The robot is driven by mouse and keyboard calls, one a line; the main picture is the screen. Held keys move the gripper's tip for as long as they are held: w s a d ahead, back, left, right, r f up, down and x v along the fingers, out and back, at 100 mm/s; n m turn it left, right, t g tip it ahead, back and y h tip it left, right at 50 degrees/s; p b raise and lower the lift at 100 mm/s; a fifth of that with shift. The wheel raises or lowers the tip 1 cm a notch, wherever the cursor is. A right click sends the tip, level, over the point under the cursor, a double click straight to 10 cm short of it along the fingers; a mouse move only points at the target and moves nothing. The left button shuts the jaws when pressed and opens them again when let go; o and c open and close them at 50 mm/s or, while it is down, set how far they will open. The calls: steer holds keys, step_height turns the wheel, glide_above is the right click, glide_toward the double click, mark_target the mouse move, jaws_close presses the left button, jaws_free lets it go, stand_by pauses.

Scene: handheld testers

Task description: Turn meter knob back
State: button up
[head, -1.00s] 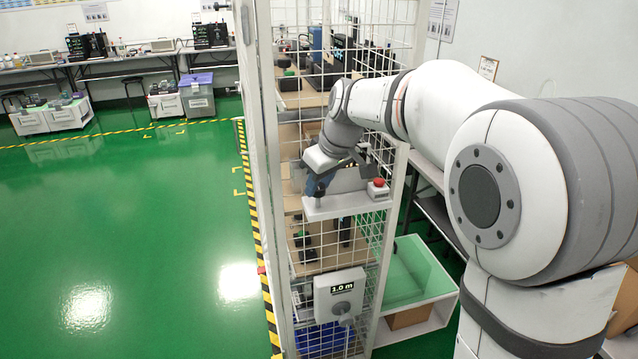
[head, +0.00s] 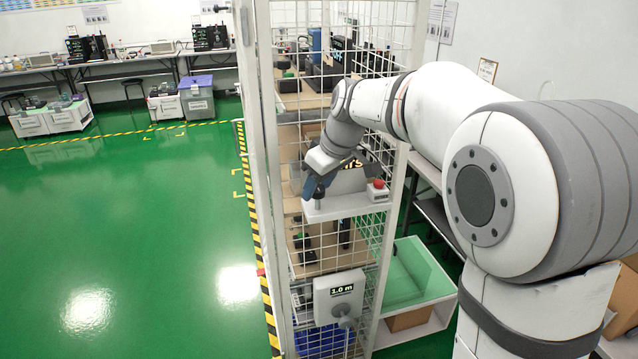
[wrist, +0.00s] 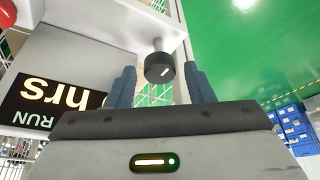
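The black meter knob (wrist: 160,68), with a white pointer mark, stands on a short post from a white shelf. In the wrist view it lies between the two blue fingers of my gripper (wrist: 160,80), with a gap on each side. In the head view the knob (head: 319,198) is partly covered by my gripper (head: 316,186), which is just above it. The grey meter panel (wrist: 83,52) has a black display (wrist: 58,98) reading "RUN" and "hrs", upside down in the wrist view. The rest of the display is cut off.
A red button on a white box (head: 378,190) stands right of the knob. A second box reading "1.0 m" (head: 340,296) with its own knob hangs lower on the wire mesh. Frame posts flank the shelf. Green floor at left is clear.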

steer(key=shift+o, duration=0.2)
steer(key=shift+m, duration=0.3)
